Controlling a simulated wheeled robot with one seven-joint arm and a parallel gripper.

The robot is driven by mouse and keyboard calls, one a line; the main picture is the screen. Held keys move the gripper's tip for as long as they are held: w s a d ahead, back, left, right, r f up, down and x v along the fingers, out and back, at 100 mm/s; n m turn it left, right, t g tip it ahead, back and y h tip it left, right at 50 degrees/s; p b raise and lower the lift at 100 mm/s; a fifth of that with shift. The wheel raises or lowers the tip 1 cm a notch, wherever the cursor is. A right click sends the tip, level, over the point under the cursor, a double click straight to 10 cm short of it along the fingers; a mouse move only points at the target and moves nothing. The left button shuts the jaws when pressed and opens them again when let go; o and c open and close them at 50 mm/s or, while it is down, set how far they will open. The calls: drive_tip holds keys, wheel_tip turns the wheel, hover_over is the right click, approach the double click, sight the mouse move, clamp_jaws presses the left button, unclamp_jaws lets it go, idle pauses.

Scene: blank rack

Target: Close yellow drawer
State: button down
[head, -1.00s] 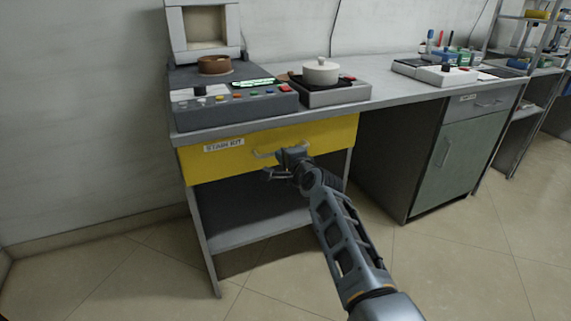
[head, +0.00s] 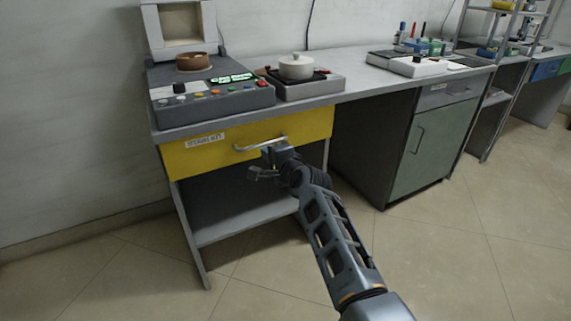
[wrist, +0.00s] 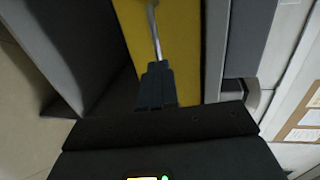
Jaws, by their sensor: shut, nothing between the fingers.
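The yellow drawer (head: 210,155), with a white label at its left, sits directly under the worktop. I see no open gap at its front in the head view. Its silver bar handle (head: 258,144) is level across the middle of the front. My gripper (head: 266,163) is just below and in front of the handle's right part. In the wrist view the fingers (wrist: 156,70) are shut together and empty. The handle (wrist: 154,28) runs on beyond their tips, against the yellow front (wrist: 185,45). I cannot tell whether the tips touch it.
The worktop (head: 350,92) holds a control panel (head: 215,96), a brown bowl (head: 193,62) and a white pot (head: 297,67). An open shelf (head: 245,220) lies below the drawer. A green cabinet (head: 433,148) stands at right. The floor in front is clear.

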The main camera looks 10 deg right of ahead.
drive_tip(key=s+d+f+n+h+p, duration=0.1)
drive_tip(key=s+d+f+n, duration=0.3)
drive_tip(key=s, duration=1.1)
drive_tip(key=s+d+f+n+h+p, duration=0.15)
drive_tip(key=s+d, duration=0.45)
drive_tip(key=s, duration=0.9)
drive_tip(key=s+d+f+n+h, duration=0.15)
drive_tip(key=s+d+f, duration=0.3)
drive_tip(key=s, duration=1.05)
drive_tip(key=s+r+n, duration=0.3)
drive_tip(key=s+r, duration=0.4)
drive_tip(key=s, duration=0.3)
drive_tip(key=s+r+n, duration=0.4)
drive_tip(key=s+r, duration=0.2)
drive_tip(key=s, duration=0.5)
wheel_tip(320, 180, up, 15)
drive_tip(key=s+p, duration=0.1)
drive_tip(key=p, duration=1.1)
drive_tip(key=shift+f+h, duration=0.2)
drive_tip(key=shift+h, duration=0.2)
